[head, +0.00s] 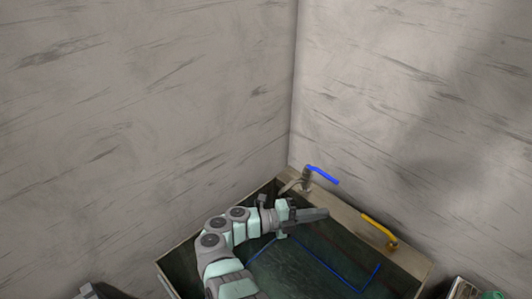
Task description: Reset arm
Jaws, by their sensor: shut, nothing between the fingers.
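My gripper (318,214) is at the end of my grey and pale-green arm in the head view. It appears shut and empty, pointing right. It is over the far part of a dark-bottomed tray with tan sides (405,265). A blue-handled valve or lever (322,175) stands at the tray's far corner, just beyond my gripper and apart from it. A yellow-handled one (378,229) is on the right rim. Part of the tray is hidden by my arm.
Blue lines (330,268) mark the dark tray floor. Two pale scratched walls meet in a corner close behind the tray. Small objects (464,289) show at the bottom right edge, partly cut off. The right part of the tray floor is clear.

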